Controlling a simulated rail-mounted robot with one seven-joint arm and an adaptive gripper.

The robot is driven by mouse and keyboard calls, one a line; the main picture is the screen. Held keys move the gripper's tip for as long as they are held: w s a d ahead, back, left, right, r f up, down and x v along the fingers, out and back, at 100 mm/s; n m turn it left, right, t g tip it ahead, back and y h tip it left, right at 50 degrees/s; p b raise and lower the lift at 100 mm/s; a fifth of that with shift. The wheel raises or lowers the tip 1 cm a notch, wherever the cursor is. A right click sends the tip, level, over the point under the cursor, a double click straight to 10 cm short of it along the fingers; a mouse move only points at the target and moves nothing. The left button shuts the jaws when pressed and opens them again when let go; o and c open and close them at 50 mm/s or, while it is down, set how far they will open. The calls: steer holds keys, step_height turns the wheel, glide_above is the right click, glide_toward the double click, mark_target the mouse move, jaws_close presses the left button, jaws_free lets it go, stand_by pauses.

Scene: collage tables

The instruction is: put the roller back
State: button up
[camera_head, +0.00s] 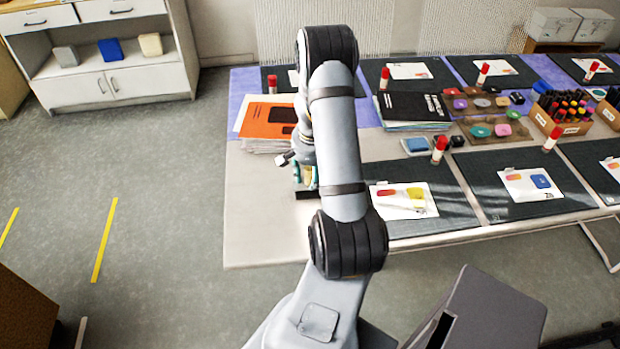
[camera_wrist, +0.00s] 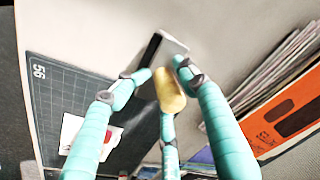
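The roller shows in the wrist view as a yellow handle (camera_wrist: 170,88) with a grey and black head (camera_wrist: 174,44) beyond it. My gripper (camera_wrist: 163,72) has teal fingers closed around the handle, which points back toward the camera. In the head view my gripper (camera_head: 305,176) is over the left part of the table, near the orange folder, with the roller's black head (camera_head: 306,195) at its lower end. Whether the head touches the tabletop is unclear. My arm hides part of the gripper in the head view.
The orange folder (camera_head: 267,121) lies on a stack at the left end of the table (camera_head: 262,225). A dark mat (camera_head: 455,207) with a card is to the right. Black folders (camera_head: 413,106), ink pads and marker boxes (camera_head: 558,126) stand farther right. The front-left tabletop is bare.

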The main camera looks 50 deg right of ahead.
steer(key=shift+r+p, duration=0.55)
steer(key=shift+p, duration=0.05)
steer(key=shift+o, duration=0.2)
step_height(320, 180, up, 12)
steer(key=s, duration=0.1)
steer(key=shift+a+b, duration=0.4)
steer(key=shift+r, duration=0.1)
